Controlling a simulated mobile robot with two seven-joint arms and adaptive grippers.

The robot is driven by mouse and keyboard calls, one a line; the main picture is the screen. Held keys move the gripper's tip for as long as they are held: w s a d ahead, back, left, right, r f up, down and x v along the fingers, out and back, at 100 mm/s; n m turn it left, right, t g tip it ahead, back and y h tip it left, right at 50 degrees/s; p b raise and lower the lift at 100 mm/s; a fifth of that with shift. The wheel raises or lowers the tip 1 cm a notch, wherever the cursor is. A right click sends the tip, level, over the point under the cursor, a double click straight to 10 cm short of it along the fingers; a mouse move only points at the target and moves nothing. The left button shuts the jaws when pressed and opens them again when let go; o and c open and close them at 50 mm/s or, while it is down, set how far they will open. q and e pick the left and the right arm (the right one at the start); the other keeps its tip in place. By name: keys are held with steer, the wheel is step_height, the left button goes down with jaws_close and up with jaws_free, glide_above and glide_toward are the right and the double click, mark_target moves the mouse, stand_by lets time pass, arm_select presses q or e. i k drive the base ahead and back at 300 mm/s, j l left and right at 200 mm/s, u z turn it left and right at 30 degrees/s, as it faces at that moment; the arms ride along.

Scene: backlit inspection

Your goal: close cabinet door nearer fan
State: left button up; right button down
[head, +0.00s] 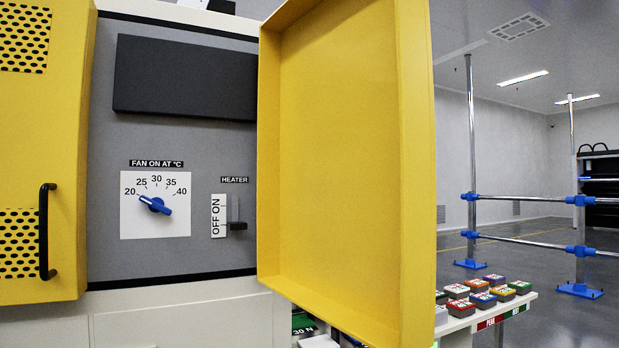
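The cabinet has a grey control panel (185,85) between two yellow doors. The right yellow door (340,150) stands wide open, its hollow inner side facing me. The left yellow door (65,120) shows its outer face, with perforated patches and a black handle (44,231); it looks shut, but its left part is cut off by the frame. A white dial plate labelled "FAN ON AT °C" (156,205) has a blue knob (155,204). To its right is a heater switch (237,225) marked OFF and ON. No fan itself is identifiable. Neither gripper is in view.
A white table (462,322) with several coloured small boxes (482,299) stands behind the open door at lower right. A metal rail frame with blue joints (470,196) stands farther back. Grey floor (540,250) is open between them.

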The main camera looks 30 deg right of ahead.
mark_target(346, 192)
steer(key=i+l+u, duration=0.1)
steer(key=l+u, duration=0.4)
steer(key=l, duration=0.8)
steer(key=k+l+u, duration=0.1)
steer(key=l+u, duration=0.35)
steer(key=l, duration=0.85)
